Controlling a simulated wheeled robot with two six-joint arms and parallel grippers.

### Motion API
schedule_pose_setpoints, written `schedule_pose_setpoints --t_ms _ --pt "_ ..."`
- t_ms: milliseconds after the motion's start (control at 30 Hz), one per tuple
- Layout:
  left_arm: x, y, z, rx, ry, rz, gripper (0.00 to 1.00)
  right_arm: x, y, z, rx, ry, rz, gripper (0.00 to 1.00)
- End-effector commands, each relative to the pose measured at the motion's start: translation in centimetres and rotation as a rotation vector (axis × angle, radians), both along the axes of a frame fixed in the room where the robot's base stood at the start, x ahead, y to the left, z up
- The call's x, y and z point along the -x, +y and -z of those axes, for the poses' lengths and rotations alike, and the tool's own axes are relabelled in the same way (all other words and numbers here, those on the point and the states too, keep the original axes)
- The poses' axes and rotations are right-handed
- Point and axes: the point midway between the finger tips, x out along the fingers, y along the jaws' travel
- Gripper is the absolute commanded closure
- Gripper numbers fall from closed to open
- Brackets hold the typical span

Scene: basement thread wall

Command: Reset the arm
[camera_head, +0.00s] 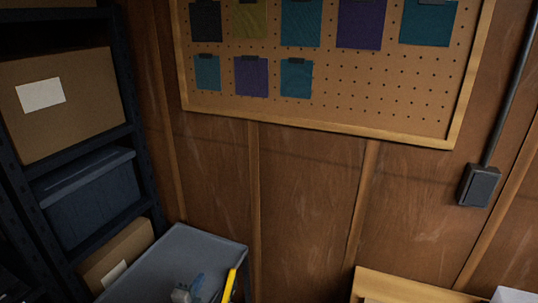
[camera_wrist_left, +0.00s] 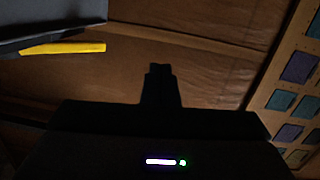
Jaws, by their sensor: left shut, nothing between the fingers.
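My left gripper (camera_wrist_left: 160,72) shows as a dark shape in the left wrist view. Its fingers are together with nothing between them, and they point at the brown wood wall. It is apart from the grey-topped surface and the yellow bar at the upper left of that view. In the head view I cannot clearly make out either gripper. My right gripper is not in view.
A grey cart top (camera_head: 175,258) holds a yellow bar (camera_head: 229,285) and small bluish items (camera_head: 196,287). A dark shelf with a cardboard box (camera_head: 85,110) and blue bin (camera_head: 90,195) stands left. A pegboard (camera_head: 350,90) with coloured cards hangs on the wall. A wooden top (camera_head: 400,287) is lower right.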

Motion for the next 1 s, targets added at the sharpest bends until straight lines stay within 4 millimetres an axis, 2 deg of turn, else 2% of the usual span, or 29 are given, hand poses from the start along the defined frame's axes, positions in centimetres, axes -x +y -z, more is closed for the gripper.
schedule_pose_setpoints --t_ms 100,200,300,433,600,700,1000 --pt "2.7 3.5 -2.3 0.152 -0.024 -0.205 1.0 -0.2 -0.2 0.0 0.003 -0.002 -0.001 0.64" --pt "5.9 6.7 -3.6 0.312 -0.008 -0.402 1.0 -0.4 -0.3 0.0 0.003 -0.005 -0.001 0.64" --pt "9.8 9.2 -3.9 0.471 0.051 -0.581 1.0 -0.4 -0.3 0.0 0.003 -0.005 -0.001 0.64" --pt "15.5 10.8 -3.2 0.67 0.19 -0.784 1.0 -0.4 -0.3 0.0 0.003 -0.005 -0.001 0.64" --pt "23.0 9.9 -1.9 0.869 0.44 -0.968 1.0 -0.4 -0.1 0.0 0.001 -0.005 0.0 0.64" --pt "26.2 8.7 -1.6 0.933 0.568 -1.024 1.0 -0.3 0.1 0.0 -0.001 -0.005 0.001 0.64" --pt "33.4 5.1 -2.0 1.018 0.87 -1.097 1.0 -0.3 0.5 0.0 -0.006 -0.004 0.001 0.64"
